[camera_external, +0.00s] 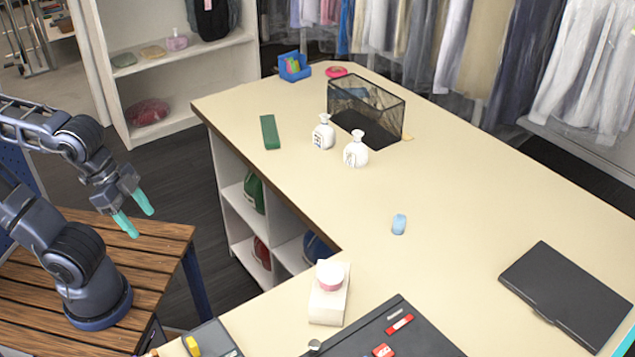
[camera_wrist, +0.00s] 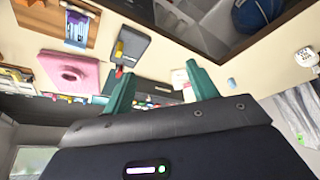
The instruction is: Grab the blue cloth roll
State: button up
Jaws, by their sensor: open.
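A small light-blue roll (camera_external: 399,224), which looks like the blue cloth roll, lies by itself on the cream counter (camera_external: 450,210), right of centre in the external view. A small light-blue item (camera_wrist: 231,82) that appears to be the same roll shows in the wrist view, just right of the right finger. My gripper (camera_external: 143,224) has teal fingers, spread apart and empty. It hangs over the wooden slatted bench at the left, well away from the roll. In the wrist view the gripper's fingers (camera_wrist: 161,68) also stand apart with nothing held between them.
Two white bottles (camera_external: 355,150) and a black mesh basket (camera_external: 367,105) stand behind the roll. A white box with a pink-and-white jar (camera_external: 330,275) is nearer, at the counter's inner corner. A closed black laptop (camera_external: 570,295) lies at right. The counter around the roll is clear.

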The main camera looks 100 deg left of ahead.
jog(key=w+a+r+n+g, duration=0.1)
jog(key=w+a+r+n, duration=0.15)
jog(key=w, duration=0.55)
jog(key=w+a+r+n, duration=0.2)
jog(key=w+a+r, duration=0.1)
jog(key=w, duration=0.5)
jog(key=w+a+r+n+g, duration=0.1)
jog(key=w+a+r+n, duration=0.1)
jog(key=w, duration=0.6)
jog(key=n+g, duration=0.3)
jog(key=n, duration=0.7)
send_over(400, 217)
notch_tip(400, 217, down, 22)
jog(key=shift+s+d+f, duration=0.15)
jog(key=shift+f, duration=0.05)
jog(key=shift+a+f, duration=0.3)
jog(key=shift+f, duration=0.2)
jog(key=f, duration=1)
jog(key=shift+w+d+f, duration=0.15)
jog(key=shift+w+f, duration=0.05)
jog(key=shift+f, duration=0.05)
jog(key=c, duration=1)
